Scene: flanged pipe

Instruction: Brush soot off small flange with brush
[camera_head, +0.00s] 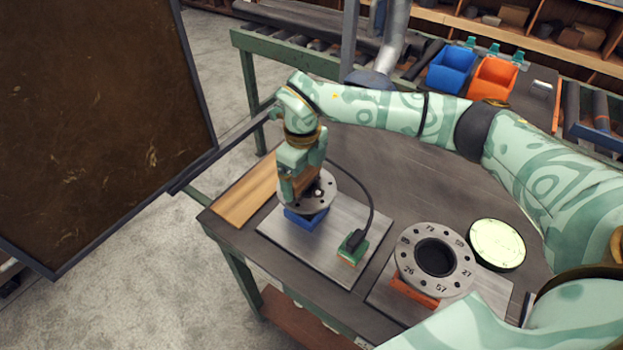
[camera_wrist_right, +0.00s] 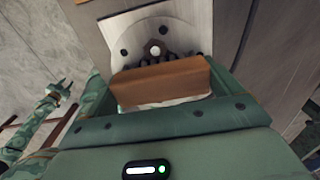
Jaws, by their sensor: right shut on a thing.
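The small flange (camera_head: 325,186) is a grey disc with bolt holes, resting on a blue stand (camera_head: 306,219) on a metal plate. It also shows at the top of the right wrist view (camera_wrist_right: 176,28). My right gripper (camera_head: 300,180) is shut on the brush, whose brown wooden block (camera_wrist_right: 160,82) lies against or just over the flange's face. Dark marks show along the block's far edge; I cannot tell soot from bristles there. The block and gripper hide part of the flange. My left gripper (camera_wrist_right: 60,90) appears only in the right wrist view, away from the table, fingers apart and empty.
A large numbered flange (camera_head: 408,255) sits on an orange stand (camera_head: 414,291). Beside it is a pale round disc (camera_head: 497,243). A green block (camera_head: 353,246) with a black cable stands near the small flange. Blue (camera_head: 451,69) and orange (camera_head: 493,77) bins stand behind. A dark panel (camera_head: 95,110) stands left.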

